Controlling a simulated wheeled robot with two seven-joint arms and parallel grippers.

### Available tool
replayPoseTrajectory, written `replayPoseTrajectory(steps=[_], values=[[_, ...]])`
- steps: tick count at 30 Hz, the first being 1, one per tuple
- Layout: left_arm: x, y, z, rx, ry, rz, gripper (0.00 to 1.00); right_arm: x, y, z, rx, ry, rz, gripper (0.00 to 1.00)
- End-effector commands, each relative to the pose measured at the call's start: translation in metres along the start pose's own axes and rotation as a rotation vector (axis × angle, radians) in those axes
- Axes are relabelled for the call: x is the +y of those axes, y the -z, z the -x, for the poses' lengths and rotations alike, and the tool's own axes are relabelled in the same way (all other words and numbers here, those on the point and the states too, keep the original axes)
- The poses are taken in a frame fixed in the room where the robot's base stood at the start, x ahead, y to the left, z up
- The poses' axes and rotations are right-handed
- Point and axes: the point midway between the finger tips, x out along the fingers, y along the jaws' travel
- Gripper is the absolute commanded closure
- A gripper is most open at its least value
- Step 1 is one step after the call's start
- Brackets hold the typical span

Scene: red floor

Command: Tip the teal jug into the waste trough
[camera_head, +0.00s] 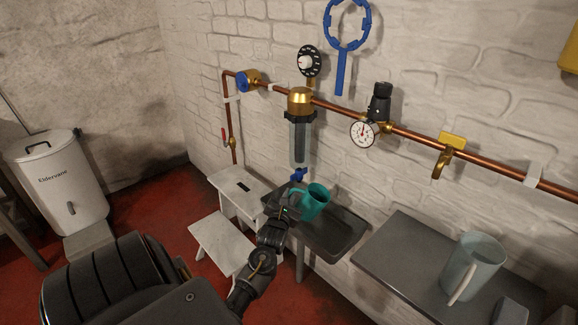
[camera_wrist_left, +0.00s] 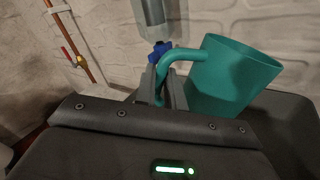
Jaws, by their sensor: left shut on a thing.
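The teal jug (camera_head: 315,202) is over the dark waste trough (camera_head: 343,246) below the clear filter housing on the wall. My left gripper (camera_head: 297,197) is shut on the jug's handle, which lies on the jug's left side. In the left wrist view the jug (camera_wrist_left: 232,75) leans a little to the right, with its open rim up. The gripper fingers (camera_wrist_left: 165,90) close around the handle there. The inside of the jug is hardly visible, so I cannot tell what it holds. The gap between jug and trough is hard to judge. My right gripper is not in view.
The clear filter housing (camera_head: 300,143) with a blue tap (camera_head: 298,175) hangs just above the jug. A copper pipe (camera_head: 420,136) with a gauge (camera_head: 362,133) runs along the wall. A grey bench (camera_head: 400,262) at right holds a translucent jug (camera_head: 474,264). A white step stool (camera_head: 222,243) stands left.

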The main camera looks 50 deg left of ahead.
Motion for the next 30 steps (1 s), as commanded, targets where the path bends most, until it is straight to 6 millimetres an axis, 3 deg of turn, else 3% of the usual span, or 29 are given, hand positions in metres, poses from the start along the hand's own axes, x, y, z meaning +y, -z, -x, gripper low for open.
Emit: replayPoseTrajectory(steps=[7,30], values=[[0.001,-0.006,0.000,-0.007,0.000,-0.049,1.00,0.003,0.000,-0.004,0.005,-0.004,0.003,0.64],[0.001,-0.017,-0.001,-0.013,-0.001,-0.186,1.00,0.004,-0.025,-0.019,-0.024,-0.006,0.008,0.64]])
